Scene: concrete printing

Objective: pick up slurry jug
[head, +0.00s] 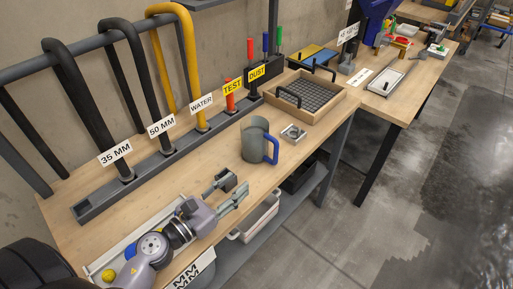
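The slurry jug (254,140) is a grey-green cylinder with a blue handle on its right side. It stands upright on the wooden workbench (210,147). My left gripper (235,185) reaches in from the lower left, low over the bench near its front edge. Its two fingers are spread apart with nothing between them. It is short of the jug, to its lower left, and not touching it. My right gripper is not in view.
A grey rail (150,170) with labelled hoses runs along the back of the bench. A wooden tray with a dark grid (341,91) stands behind the jug. A small metal piece (293,132) lies right of the jug. A white bin (256,219) sits below.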

